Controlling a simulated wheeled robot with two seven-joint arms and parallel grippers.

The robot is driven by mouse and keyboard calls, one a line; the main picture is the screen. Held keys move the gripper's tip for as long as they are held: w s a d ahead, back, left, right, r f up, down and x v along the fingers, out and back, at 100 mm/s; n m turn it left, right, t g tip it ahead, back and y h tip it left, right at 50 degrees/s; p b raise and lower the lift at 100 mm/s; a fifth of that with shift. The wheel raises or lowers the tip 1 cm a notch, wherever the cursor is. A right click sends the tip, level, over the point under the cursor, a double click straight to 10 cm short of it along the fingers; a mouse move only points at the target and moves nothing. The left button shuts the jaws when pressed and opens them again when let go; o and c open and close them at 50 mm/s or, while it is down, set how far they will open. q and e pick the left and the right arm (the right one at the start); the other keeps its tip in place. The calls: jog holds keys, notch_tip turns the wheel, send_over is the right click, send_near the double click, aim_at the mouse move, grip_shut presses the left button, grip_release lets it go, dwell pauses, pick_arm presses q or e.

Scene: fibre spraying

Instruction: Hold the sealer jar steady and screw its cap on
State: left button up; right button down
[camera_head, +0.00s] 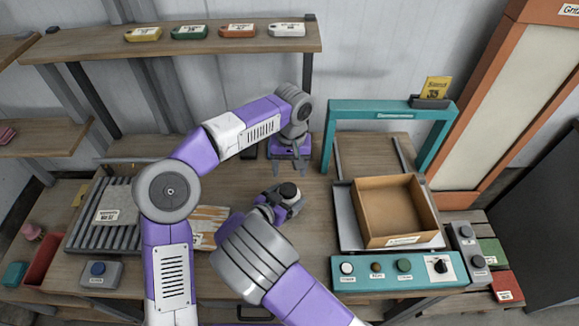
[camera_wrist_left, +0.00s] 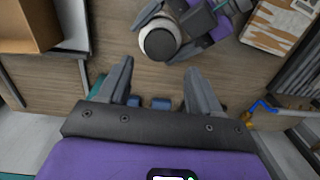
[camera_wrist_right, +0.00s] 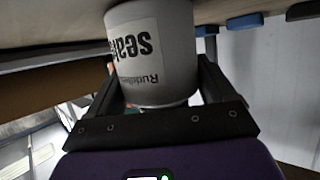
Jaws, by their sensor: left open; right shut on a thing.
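The sealer jar (camera_wrist_right: 150,55) is a pale jar whose label reads upside down in the right wrist view. My right gripper (camera_wrist_right: 155,85) is shut around its sides. In the head view the jar's dark round top (camera_head: 289,190) faces up between the right fingers. In the left wrist view the jar (camera_wrist_left: 160,42) shows a dark disc inside a pale rim; I cannot tell whether this is a cap or the open mouth. My left gripper (camera_head: 290,172) is open, fingers down, behind and apart from the jar. Its fingers are empty in the left wrist view (camera_wrist_left: 160,75). I cannot identify a separate cap.
A button panel (camera_head: 400,270) lies in front. A roller rack (camera_head: 110,218) is at left. A shelf (camera_head: 180,40) with several coloured items stands behind.

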aim_at(288, 189)
dwell(0.3)
pick_arm(q)
jog(key=shift+s+a+f, duration=0.1)
jog(key=shift+a+f, duration=0.05)
jog(key=shift+f, duration=3.85)
jog(key=c, duration=0.9)
jog(key=m, duration=1.3)
jog(key=shift+m, duration=0.4)
jog(key=m, duration=1.2)
jog(key=shift+s, duration=0.1)
